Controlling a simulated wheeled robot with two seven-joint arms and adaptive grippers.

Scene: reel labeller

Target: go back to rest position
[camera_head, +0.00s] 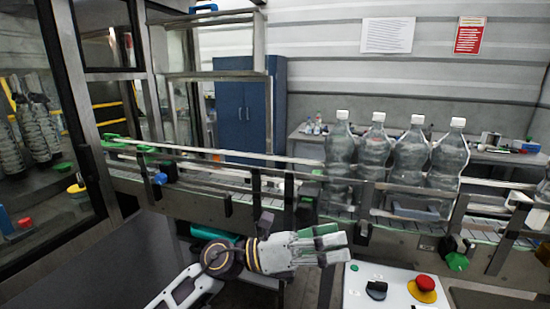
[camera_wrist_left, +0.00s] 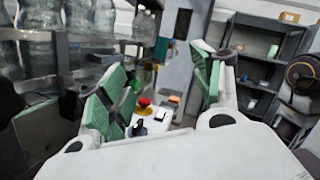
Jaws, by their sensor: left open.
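My left gripper (camera_head: 330,243) is in front of the conveyor in the head view, reaching in from the lower left and pointing right. In the left wrist view its two green-padded fingers (camera_wrist_left: 160,90) stand wide apart with nothing between them. Its near finger lies in front of the conveyor's lower edge in the head view; I cannot tell whether it touches. My right gripper is not in view.
Several clear bottles with white caps (camera_head: 408,165) stand on the conveyor (camera_head: 225,180) behind my gripper. A control box (camera_head: 395,290) with a red button (camera_head: 426,283) is at the lower right. A blue cabinet (camera_head: 242,115) stands behind. A glazed machine frame (camera_head: 80,110) is at left.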

